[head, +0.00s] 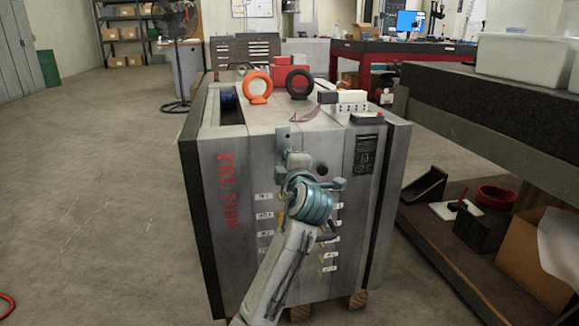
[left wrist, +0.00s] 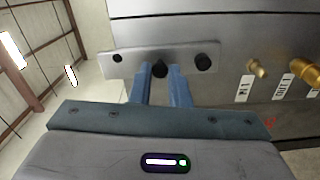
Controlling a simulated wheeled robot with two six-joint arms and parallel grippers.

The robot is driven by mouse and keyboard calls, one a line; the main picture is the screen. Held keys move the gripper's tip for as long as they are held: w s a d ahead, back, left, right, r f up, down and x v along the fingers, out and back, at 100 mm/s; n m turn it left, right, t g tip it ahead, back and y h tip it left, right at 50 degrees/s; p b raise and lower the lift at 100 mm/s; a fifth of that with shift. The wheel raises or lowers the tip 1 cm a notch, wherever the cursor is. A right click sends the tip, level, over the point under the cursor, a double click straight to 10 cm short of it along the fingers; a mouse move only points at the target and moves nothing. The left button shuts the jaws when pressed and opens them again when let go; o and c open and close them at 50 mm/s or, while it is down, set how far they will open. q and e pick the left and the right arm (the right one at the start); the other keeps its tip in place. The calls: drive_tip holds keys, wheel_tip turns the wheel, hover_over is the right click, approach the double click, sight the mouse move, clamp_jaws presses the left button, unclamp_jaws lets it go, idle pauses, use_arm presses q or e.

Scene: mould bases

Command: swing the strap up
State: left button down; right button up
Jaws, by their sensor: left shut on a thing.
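The strap (head: 284,137) is a short grey metal bar on the front face of the mould base (head: 237,200). It stands about upright in the head view, with its top end at the block's top edge. In the left wrist view the strap (left wrist: 135,62) lies across the picture, one end sticking out past the block's edge. It has a dark hole near that end, a black knob (left wrist: 160,68) in the middle and a black bolt (left wrist: 203,62) near the other end. My left gripper (head: 298,160) is shut at the knob, its fingers on either side. My right gripper is out of view.
Brass fittings with white labels (head: 265,216) line the front face below the strap. An orange ring (head: 258,87) and a black ring (head: 299,84) stand on top of the block. A workbench (head: 490,110) with a lower shelf stands close on the right. The left floor is open.

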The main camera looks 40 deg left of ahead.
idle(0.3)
use_arm(q)
drive_tip(key=c, duration=1.4)
unclamp_jaws()
drive_tip(key=shift+s+a, duration=0.1)
drive_tip(key=shift+o, duration=0.2)
drive_tip(key=p+v, duration=0.2)
drive_tip(key=v, duration=0.9)
